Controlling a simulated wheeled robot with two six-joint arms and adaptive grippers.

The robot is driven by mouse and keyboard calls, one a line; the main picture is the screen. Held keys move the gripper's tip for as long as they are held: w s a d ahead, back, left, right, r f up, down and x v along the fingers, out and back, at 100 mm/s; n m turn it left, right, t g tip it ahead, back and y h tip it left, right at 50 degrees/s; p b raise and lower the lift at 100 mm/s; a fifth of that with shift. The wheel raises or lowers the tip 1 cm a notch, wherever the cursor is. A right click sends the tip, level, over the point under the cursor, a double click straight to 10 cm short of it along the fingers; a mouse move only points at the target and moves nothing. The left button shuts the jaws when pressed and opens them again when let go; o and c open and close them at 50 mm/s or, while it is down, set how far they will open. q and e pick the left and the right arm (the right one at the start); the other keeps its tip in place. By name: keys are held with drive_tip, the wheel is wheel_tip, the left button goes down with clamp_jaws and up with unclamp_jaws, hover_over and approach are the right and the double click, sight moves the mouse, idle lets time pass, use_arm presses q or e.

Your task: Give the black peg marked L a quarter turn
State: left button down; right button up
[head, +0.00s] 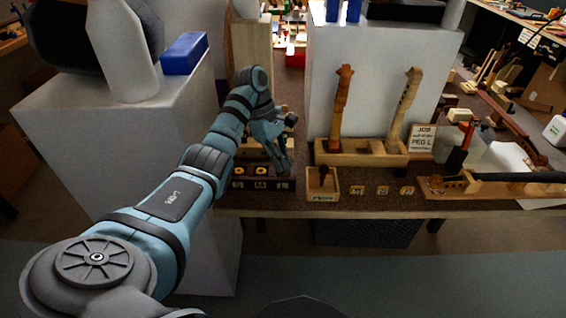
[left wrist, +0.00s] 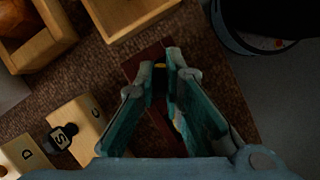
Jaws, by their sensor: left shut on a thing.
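A dark block (head: 264,185) with pale letters S, M and L stands at the bench's front left. Yellow-ringed pegs show above its S (head: 239,170) and M (head: 261,170). My left gripper (head: 285,170) reaches down over the L end, where its fingers hide the black peg marked L. In the left wrist view the fingertips (left wrist: 167,68) are closed together over the reddish-brown block (left wrist: 131,68), with a small dark and yellow piece between them. I take this to be the peg; its marking and angle cannot be seen. My right gripper is not in view.
A small wooden box (head: 322,185) stands just right of the block, with several lettered tiles (head: 382,190) beyond. A wooden rack (head: 360,154) holds two violin necks behind. A job card (head: 422,138) reads PEG L. The bench's front edge is close.

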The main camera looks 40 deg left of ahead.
use_arm(q)
drive_tip(key=shift+r+m+g+p, duration=0.15)
drive_tip(key=shift+m+g+p, duration=0.15)
drive_tip(key=shift+m, duration=0.5)
drive_tip(key=m+b, duration=0.1)
drive_tip(key=m+g, duration=0.1)
drive_tip(key=shift+w+f+m+b, duration=0.1)
drive_tip(key=shift+f+m+b, duration=0.2)
drive_tip(key=shift+f+b, duration=0.05)
drive_tip(key=shift+r+m+b, duration=0.15)
drive_tip(key=shift+m+b, duration=0.25)
drive_tip(key=shift+m, duration=0.1)
drive_tip(key=c, duration=1.6)
unclamp_jaws()
drive_tip(key=shift+c, duration=0.2)
